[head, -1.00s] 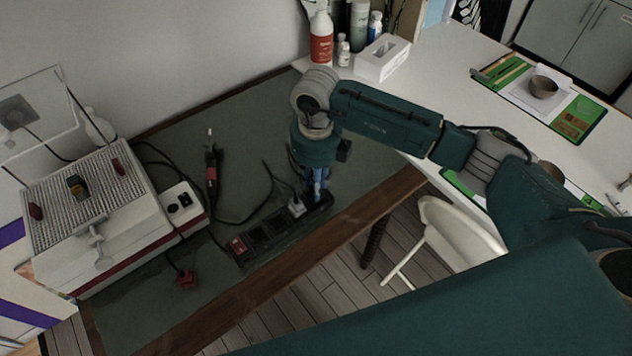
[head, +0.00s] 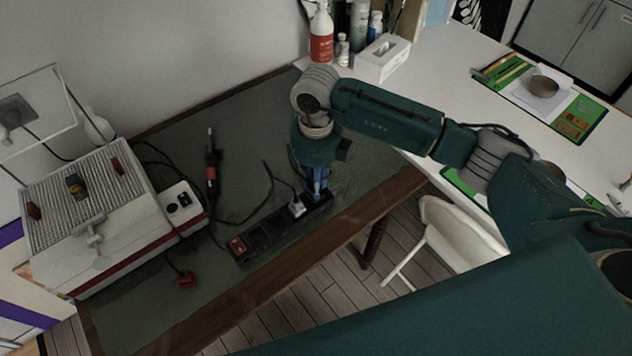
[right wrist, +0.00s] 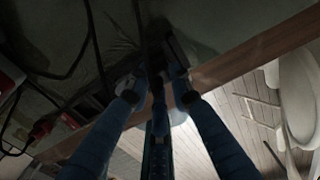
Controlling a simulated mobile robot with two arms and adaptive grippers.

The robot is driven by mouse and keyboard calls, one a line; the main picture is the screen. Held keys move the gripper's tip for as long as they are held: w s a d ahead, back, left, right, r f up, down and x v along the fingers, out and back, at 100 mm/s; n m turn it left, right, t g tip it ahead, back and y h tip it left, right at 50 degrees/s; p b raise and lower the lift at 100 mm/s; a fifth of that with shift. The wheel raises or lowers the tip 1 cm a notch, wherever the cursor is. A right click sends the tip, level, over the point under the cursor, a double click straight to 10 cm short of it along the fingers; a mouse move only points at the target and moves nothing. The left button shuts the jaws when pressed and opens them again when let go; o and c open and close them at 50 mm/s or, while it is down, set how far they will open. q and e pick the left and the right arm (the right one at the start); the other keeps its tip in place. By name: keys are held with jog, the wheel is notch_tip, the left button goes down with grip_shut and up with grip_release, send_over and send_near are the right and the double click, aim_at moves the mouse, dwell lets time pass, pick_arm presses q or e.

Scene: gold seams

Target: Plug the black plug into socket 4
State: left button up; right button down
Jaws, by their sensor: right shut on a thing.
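The black power strip (head: 262,238) lies diagonally on the green mat near the bench's front edge, with a red switch at its near-left end. A white plug (head: 297,209) sits in it towards the far-right end. My right gripper (head: 317,188) points down over the far-right end of the strip, beside the white plug. In the right wrist view its fingers (right wrist: 159,92) are closed around a dark thing, which I take as the black plug. The fingers and dim light hide most of it, so I cannot tell how deep it sits. My left gripper is not in view.
A red plug (head: 186,280) lies on the mat (head: 130,315) at left. A white and red machine (head: 95,215) stands behind it. A soldering-iron-like tool (head: 211,172) and loose black cables lie behind the strip. A tissue box (head: 383,58) and bottles stand at the back.

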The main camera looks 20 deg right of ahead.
jog(key=shift+f+b, duration=0.55)
jog(key=shift+f, duration=0.05)
jog(key=c, duration=1.5)
grip_release()
notch_tip(320, 180, up, 12)
jog(key=shift+r, duration=0.1)
